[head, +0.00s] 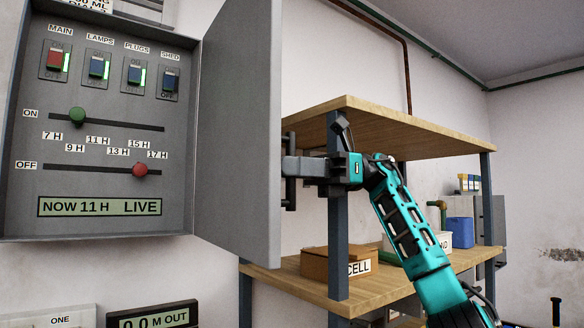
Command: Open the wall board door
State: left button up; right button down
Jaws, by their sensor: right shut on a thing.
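The grey wall board (107,200) is on the left, with its inside showing. Its grey door (238,130) stands swung open, hinged on the board's right side and jutting out toward me. My right gripper (294,167) is at the door's outer face, shut on the dark upright door handle (290,198). The fingertips are partly hidden at the door's edge. My left gripper is not in view.
The board holds several switches, an ON slider with a green knob (77,116) and an OFF slider with a red knob (140,169). A wooden shelf unit (400,128) stands behind my right arm, with a brown CELL box (322,263) and a blue bin (460,232).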

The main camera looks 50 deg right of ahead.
jog(key=c, duration=1.2)
grip_release()
jog(key=shift+p+v, duration=1.45)
jog(key=shift+v, duration=4.95)
jog(key=shift+o, duration=0.3)
jog(key=shift+d+f, duration=0.1)
